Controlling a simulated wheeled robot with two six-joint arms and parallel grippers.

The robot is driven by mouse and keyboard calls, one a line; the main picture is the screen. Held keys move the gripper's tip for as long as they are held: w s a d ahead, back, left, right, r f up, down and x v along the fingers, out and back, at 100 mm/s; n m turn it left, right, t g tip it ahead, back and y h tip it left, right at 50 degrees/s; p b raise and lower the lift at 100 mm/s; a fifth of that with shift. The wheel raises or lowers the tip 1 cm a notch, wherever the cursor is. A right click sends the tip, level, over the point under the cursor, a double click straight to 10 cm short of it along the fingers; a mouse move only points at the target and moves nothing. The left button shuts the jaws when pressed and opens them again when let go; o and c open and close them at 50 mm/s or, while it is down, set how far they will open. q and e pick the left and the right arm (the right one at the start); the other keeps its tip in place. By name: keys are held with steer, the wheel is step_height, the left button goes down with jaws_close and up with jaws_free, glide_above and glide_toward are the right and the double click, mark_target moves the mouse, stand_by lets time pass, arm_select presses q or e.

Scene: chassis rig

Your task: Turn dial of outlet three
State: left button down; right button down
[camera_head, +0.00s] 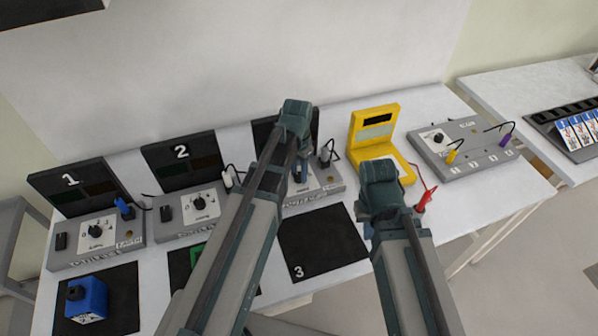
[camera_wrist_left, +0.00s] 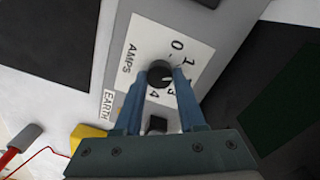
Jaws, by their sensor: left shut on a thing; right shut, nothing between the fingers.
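Outlet three (camera_head: 332,186) is a grey box at the back of the table, behind the black mat marked 3 (camera_head: 325,240). In the left wrist view its black round dial (camera_wrist_left: 159,74) sits on a white AMPS plate (camera_wrist_left: 182,48) with numbers around it. My left gripper (camera_head: 301,178) reaches down to it and is shut on the dial, one finger on each side; the fingers also show in the left wrist view (camera_wrist_left: 160,85). In the head view my left gripper hides the dial. My right gripper (camera_head: 368,230) is shut and empty, right of mat 3.
Outlets one (camera_head: 75,240) and two (camera_head: 180,218) stand to the left. A yellow meter (camera_head: 376,135) stands to the right, with a red probe (camera_head: 426,198) near my right gripper. A grey box with cables (camera_head: 465,145) lies further right. A blue block (camera_head: 88,298) rests front left.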

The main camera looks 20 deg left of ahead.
mark_target(297, 175)
arm_select(q)
steer(key=n, duration=0.5)
steer(key=shift+n, duration=0.3)
steer(key=n, duration=0.4)
steer(key=shift+a+n, duration=0.1)
steer(key=shift+n, duration=0.3)
steer(key=c, duration=0.5)
jaws_free()
step_height(297, 175, up, 14)
steer(key=p, duration=1.3)
steer(key=shift+a+p, duration=0.15)
steer(key=shift+p, duration=0.25)
arm_select(e)
step_height(297, 175, up, 14)
